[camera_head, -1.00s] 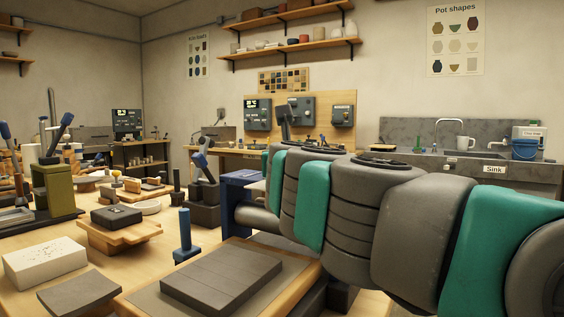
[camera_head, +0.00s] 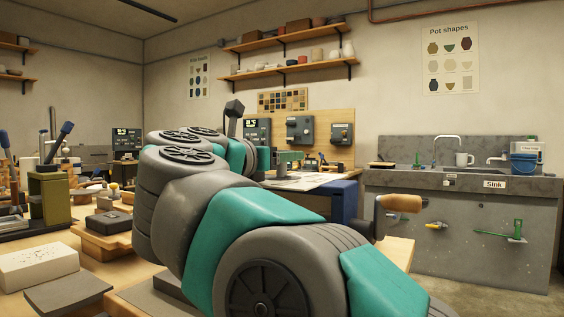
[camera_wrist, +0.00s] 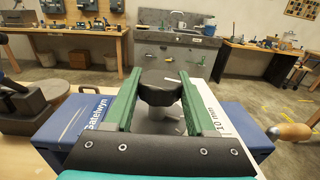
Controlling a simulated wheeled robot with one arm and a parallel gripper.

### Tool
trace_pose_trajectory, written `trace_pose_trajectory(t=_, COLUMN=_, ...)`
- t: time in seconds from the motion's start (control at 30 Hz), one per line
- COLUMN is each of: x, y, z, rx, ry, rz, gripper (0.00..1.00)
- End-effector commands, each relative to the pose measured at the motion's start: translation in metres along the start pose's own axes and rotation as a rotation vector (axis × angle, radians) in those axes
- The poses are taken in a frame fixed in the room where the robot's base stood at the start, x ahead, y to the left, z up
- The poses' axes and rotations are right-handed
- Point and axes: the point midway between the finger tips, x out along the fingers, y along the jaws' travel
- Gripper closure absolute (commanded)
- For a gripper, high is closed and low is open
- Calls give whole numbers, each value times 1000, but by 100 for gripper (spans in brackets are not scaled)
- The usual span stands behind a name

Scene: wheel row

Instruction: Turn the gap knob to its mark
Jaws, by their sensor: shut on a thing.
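The gap knob (camera_wrist: 160,92) is dark and many-sided, with a short pale line near its right edge in the wrist view. It sits on a light post above a blue machine (camera_wrist: 62,128) with a white top plate. My gripper (camera_wrist: 160,76) has one green finger on each side of the knob and is shut on it. The plate carries the print "10 mm" (camera_wrist: 218,121); I cannot make out the target mark. In the head view my arm covers the knob, and part of the blue machine (camera_head: 345,198) shows behind it.
A wooden crank handle (camera_wrist: 290,131) sticks out at the machine's right; it also shows in the head view (camera_head: 400,203). The sink bench (camera_head: 470,215) stands beyond, past open floor.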

Motion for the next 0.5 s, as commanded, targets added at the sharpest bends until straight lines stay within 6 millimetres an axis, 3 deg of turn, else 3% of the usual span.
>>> trace_pose_trajectory(t=0.5, x=0, y=0, z=2, rx=1, ry=-3, rz=-39, gripper=100)
